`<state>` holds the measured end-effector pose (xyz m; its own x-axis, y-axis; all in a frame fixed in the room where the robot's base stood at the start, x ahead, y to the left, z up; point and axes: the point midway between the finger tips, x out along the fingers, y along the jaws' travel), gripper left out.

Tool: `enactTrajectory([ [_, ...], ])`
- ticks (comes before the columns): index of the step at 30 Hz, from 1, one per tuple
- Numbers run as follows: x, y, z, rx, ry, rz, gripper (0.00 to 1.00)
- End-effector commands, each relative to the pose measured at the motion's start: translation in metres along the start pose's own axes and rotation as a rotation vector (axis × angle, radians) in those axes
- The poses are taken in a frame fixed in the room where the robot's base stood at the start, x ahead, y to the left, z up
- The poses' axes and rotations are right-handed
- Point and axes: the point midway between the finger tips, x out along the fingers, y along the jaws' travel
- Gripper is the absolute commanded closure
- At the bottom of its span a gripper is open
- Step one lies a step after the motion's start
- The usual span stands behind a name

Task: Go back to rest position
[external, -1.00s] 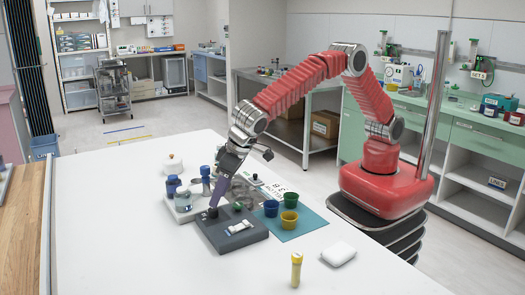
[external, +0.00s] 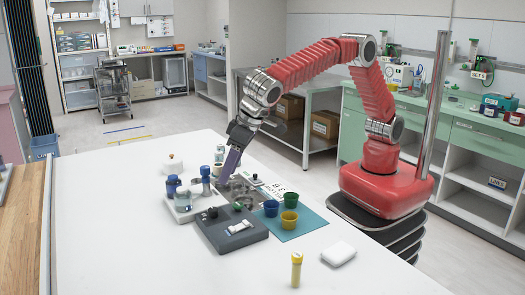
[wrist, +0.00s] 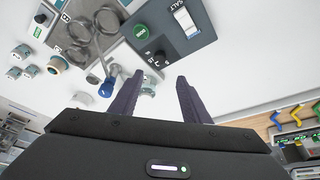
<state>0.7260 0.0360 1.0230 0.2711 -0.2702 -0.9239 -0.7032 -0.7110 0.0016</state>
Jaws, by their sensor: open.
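My gripper (external: 223,180) is above the white table, pointing down, near the grey tray with metal items. In the wrist view my gripper (wrist: 153,90) shows two dark fingers apart with nothing between them.
A white tray (external: 181,214) holds blue-topped bottles left of the gripper. Blue, green and yellow cups (external: 289,219) stand on a teal mat (external: 306,231) to the right. The table's left side is clear.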

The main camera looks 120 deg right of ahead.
Motion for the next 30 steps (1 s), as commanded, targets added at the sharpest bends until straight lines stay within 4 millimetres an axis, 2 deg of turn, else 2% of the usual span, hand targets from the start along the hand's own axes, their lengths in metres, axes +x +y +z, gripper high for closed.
enactTrajectory([
  [8,0.003,-0.002,0.004,-0.13,-0.007,-0.01,0.57],
  [12,0.021,0.007,0.026,-0.244,-0.053,0.003,0.57],
  [16,0.025,0.021,0.046,-0.346,-0.092,0.001,0.57],
  [23,0.011,0.054,0.073,-0.486,-0.138,-0.023,0.57],
  [30,-0.019,0.098,0.102,-0.608,-0.167,-0.068,0.57],
])
